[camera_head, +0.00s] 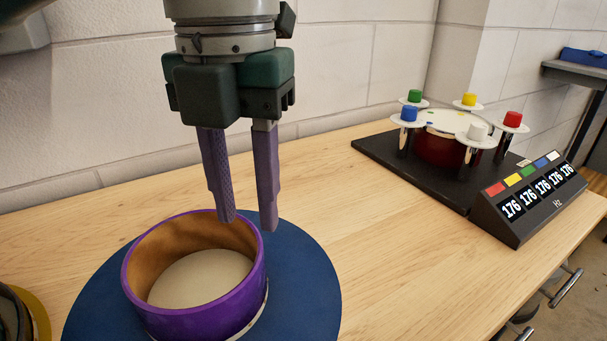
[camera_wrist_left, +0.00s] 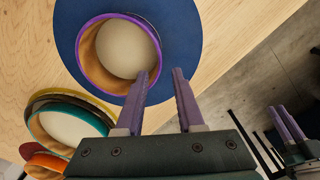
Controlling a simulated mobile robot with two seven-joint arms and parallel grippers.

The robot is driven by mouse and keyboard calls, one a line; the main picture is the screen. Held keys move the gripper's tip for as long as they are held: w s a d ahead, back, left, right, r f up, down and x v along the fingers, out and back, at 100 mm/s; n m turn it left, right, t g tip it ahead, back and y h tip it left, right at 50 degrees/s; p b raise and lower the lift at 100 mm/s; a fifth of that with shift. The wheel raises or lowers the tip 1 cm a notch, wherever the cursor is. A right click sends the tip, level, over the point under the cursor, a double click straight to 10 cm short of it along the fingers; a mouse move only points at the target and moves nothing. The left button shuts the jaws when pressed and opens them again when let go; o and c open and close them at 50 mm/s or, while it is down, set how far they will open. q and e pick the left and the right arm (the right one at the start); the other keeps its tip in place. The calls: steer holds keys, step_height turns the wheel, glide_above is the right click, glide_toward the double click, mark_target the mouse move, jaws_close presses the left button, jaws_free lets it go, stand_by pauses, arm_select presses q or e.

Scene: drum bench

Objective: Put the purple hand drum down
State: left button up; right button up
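The purple hand drum (camera_head: 203,312) rests on the round blue mat (camera_head: 308,283), open side up, showing its tan inside and pale skin. It also shows in the left wrist view (camera_wrist_left: 84,48). My left gripper (camera_head: 249,222) points down over the drum's far right rim, its fingers apart. In the left wrist view, one finger of my left gripper (camera_wrist_left: 160,72) overlaps the rim and the other is over the mat. I cannot tell if either finger touches the drum. My right gripper (camera_wrist_left: 276,107) shows at the right edge of the wrist view, fingers apart and empty.
A black board (camera_head: 378,147) with a red drum (camera_head: 436,150) and colored knobs stands at the back right. A display box (camera_head: 530,201) reads 176 several times. Other drums (camera_wrist_left: 66,126) sit left of the mat. The wooden bench (camera_head: 370,250) is clear between.

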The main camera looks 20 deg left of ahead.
arm_select(q)
steer(key=s+d+f+n+h, duration=0.1)
steer(key=s+d+f+n, duration=0.1)
steer(key=n, duration=0.3)
steer(key=s+d+f+n+t+h, duration=0.1)
steer(key=s+d+f+n, duration=0.2)
steer(key=n, duration=0.2)
steer(key=s+d+f+n+t+h, duration=0.1)
steer(key=s+d+f+n, duration=0.2)
steer(key=n, duration=0.2)
steer(key=shift+h, duration=0.4)
steer(key=s+a+n, duration=0.1)
steer(key=n, duration=0.2)
steer(key=s+a+f+n+t, duration=0.1)
steer(key=n, duration=0.2)
steer(key=s+a+n, duration=0.1)
steer(key=n, duration=0.2)
steer(key=shift+a+f+y, duration=0.3)
steer(key=shift+a+f, duration=0.1)
steer(key=s+a+n+y, duration=0.1)
steer(key=s+a+n, duration=0.1)
steer(key=n, duration=0.1)
steer(key=s+a+f+n+y, duration=0.1)
steer(key=a+n, duration=0.2)
steer(key=s+a+n+y, duration=0.1)
steer(key=s+a+n, duration=0.1)
steer(key=a+n, duration=0.1)
steer(key=shift+s+a+f+t, duration=0.15)
steer(key=shift+s+t, duration=0.15)
